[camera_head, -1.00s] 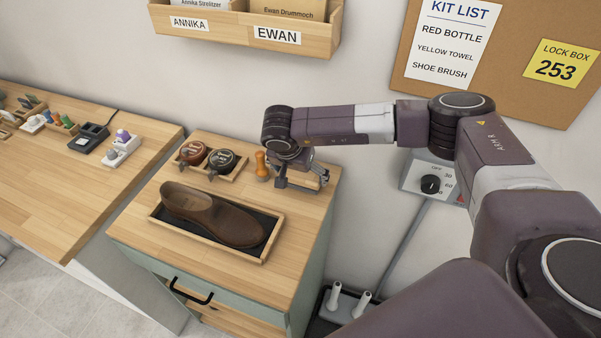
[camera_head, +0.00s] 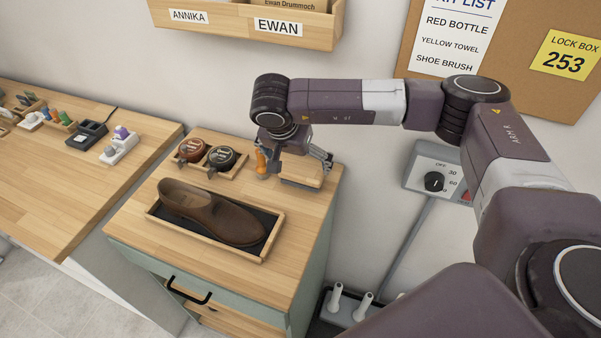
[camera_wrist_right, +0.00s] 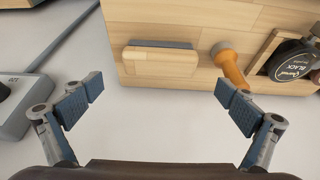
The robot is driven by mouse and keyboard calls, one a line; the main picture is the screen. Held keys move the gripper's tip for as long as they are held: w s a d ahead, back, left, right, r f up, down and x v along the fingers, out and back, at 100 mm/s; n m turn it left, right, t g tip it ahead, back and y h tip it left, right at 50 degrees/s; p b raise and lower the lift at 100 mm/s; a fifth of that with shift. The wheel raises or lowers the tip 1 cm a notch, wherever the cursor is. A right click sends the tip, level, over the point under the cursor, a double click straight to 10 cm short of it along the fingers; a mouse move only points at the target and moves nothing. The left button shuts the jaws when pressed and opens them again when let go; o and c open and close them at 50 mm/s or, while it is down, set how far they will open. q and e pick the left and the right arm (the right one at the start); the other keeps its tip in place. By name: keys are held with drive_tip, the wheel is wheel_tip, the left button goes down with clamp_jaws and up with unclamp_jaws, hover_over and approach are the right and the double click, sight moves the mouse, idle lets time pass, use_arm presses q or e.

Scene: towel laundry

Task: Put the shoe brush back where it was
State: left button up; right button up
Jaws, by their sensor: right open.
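The shoe brush (camera_head: 301,174), a wooden block with grey bristles, lies on the cabinet top near its back right edge. In the right wrist view the brush (camera_wrist_right: 160,60) lies beyond the fingertips, with nothing between them. My right gripper (camera_head: 295,160) is open and empty, just above and around the brush in the head view. It also shows in the right wrist view (camera_wrist_right: 160,98), with its fingers wide apart. My left gripper is not in view.
An orange-handled tool (camera_wrist_right: 230,66) stands beside the brush, close to my right gripper. Two polish tins (camera_head: 221,157) sit in a small tray. A brown shoe (camera_head: 212,216) lies in a larger tray (camera_head: 157,217) in front. The wall is close behind.

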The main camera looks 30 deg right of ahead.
drive_tip(key=b+v, duration=0.1)
drive_tip(key=v, duration=0.4)
drive_tip(key=shift+a+r, duration=0.1)
drive_tip(key=shift+r, duration=0.1)
drive_tip(key=shift+s+f, duration=0.1)
